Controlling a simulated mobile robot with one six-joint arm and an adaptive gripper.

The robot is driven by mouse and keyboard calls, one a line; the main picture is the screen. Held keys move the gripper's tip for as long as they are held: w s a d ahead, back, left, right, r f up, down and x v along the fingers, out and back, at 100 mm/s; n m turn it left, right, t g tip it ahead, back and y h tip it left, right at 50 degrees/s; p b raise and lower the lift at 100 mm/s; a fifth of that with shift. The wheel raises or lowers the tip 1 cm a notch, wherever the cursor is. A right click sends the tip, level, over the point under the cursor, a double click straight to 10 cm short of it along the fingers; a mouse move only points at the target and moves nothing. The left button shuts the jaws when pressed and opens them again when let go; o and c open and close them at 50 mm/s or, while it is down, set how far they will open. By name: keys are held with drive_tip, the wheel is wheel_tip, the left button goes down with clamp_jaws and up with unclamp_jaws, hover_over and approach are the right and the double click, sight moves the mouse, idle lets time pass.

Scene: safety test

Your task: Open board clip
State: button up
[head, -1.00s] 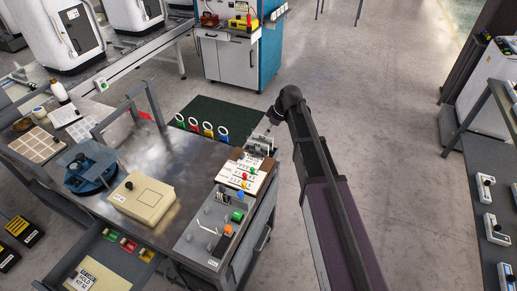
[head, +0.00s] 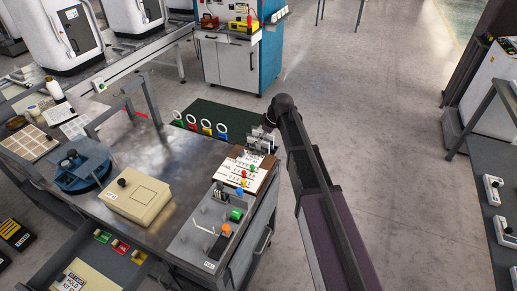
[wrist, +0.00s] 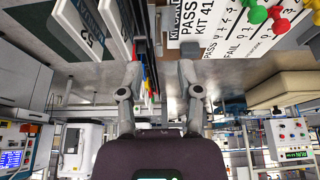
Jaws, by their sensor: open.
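The brown board (head: 268,174) lies at the right end of the metal workbench and holds white printed sheets (head: 240,168) with coloured pins on them. A silver metal clip (head: 260,143) shows at the board's far end, partly overlapped by my arm's end. My gripper (wrist: 158,76) is open and empty, its two grey fingers apart in the wrist view. The sheets (wrist: 203,28) and the red and green pins also show at the top of that view. The fingertips are close to the board's far end; I cannot tell whether they touch the clip.
A grey panel (head: 190,243) with coloured knobs sits in front of the board. A beige box (head: 137,199) and a blue round fixture (head: 80,168) stand further left. Several coloured ringed tags line the bench's far edge.

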sight(257, 148)
drive_tip(key=shift+b+x, duration=2.15)
drive_tip(key=shift+x, duration=0.5)
clamp_jaws()
